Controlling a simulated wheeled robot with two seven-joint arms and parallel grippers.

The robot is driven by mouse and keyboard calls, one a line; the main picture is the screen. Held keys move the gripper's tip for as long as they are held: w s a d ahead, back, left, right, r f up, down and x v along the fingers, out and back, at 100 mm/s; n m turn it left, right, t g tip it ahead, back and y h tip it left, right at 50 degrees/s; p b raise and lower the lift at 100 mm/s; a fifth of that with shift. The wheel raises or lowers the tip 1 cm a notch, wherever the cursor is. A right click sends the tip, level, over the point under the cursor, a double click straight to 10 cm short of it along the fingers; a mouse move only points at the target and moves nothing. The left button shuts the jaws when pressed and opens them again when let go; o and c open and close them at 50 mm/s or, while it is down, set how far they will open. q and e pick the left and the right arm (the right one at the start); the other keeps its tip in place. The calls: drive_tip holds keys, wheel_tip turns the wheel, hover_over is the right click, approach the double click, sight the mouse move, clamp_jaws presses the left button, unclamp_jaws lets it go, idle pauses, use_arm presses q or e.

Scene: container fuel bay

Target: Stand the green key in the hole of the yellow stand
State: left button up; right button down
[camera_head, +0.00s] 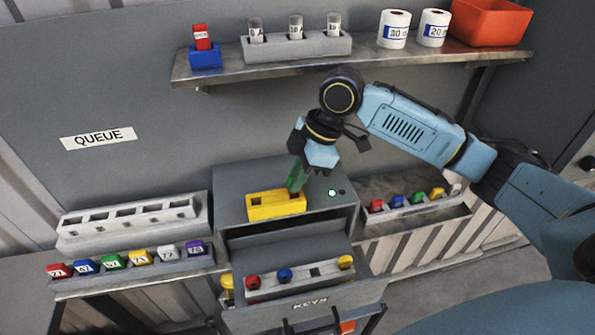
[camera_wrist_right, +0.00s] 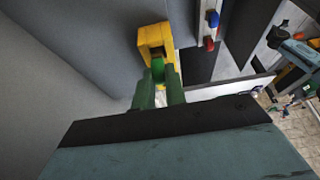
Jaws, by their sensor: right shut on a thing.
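The yellow stand (camera_head: 276,207) sits on top of the grey cabinet; a dark opening shows near its left end. My right gripper (camera_head: 297,178) is over the stand's right end, pointing down. My left gripper is not in view.
The open KEYS drawer (camera_head: 305,313) below holds a rack (camera_head: 318,284) with red, blue and yellow keys. Racks of coloured tags (camera_head: 130,268) and keys (camera_head: 413,208) stand at both sides. A shelf (camera_head: 350,60) with rolls and an orange bin (camera_head: 490,22) runs above.

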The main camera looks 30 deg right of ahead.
drive_tip(key=shift+f, duration=0.1)
drive_tip(key=shift+f, duration=0.35)
idle(0.3)
drive_tip(key=c, duration=1.4)
unclamp_jaws()
drive_tip(key=shift+o, duration=0.2)
drive_tip(key=b+v, duration=0.1)
drive_tip(key=v, duration=0.6)
drive_tip(key=shift+r, duration=0.25)
drive_tip(key=shift+d, duration=0.1)
